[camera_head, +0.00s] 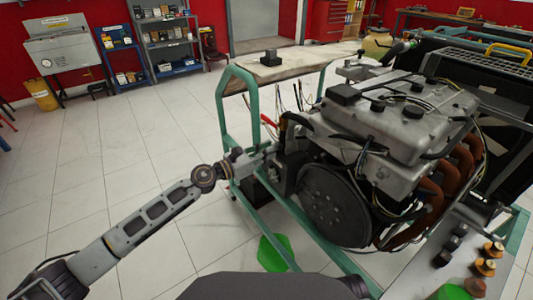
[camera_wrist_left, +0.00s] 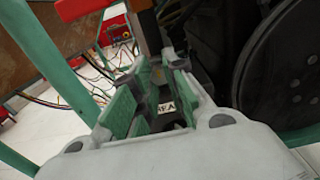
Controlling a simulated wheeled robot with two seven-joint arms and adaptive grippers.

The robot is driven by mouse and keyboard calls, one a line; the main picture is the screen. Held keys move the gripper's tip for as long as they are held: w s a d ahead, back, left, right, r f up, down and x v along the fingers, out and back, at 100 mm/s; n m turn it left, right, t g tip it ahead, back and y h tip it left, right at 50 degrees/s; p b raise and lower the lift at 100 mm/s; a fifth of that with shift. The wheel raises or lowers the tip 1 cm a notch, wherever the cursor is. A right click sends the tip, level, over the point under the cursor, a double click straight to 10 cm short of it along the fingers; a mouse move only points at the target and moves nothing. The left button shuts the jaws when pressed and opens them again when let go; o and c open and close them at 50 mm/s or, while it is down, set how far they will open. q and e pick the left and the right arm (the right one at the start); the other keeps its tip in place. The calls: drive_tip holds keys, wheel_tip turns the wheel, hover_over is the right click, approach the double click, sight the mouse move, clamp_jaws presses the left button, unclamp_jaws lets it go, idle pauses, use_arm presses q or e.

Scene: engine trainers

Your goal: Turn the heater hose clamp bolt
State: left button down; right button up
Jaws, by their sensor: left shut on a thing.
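The engine (camera_head: 390,125) stands in a green frame, with a large dark round flywheel housing (camera_head: 335,205) facing me. My left gripper (camera_head: 268,152) reaches in from the left to the dark parts at the engine's near left side. In the left wrist view its two green-padded fingers (camera_wrist_left: 163,72) are close together at the tips, shut on a small dark part between them. The heater hose clamp bolt itself is too small and too hidden to make out clearly. My right gripper is not in view.
The green frame's posts (camera_head: 225,130) and lower rails stand close around my left arm. Loose wires (camera_wrist_left: 92,75) hang beside the gripper. Several brass-coloured and dark knobs (camera_head: 487,267) are at lower right. The tiled floor at left is clear.

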use_arm(q)
drive_tip(key=shift+s+f, duration=0.2)
drive_tip(key=shift+f, duration=0.25)
drive_tip(key=c, duration=1.5)
unclamp_jaws()
drive_tip(key=shift+o, duration=0.6)
drive_tip(key=shift+w+r, duration=0.15)
drive_tip(key=shift+r, duration=0.1)
drive_tip(key=shift+a, duration=0.1)
drive_tip(key=v, duration=1.2)
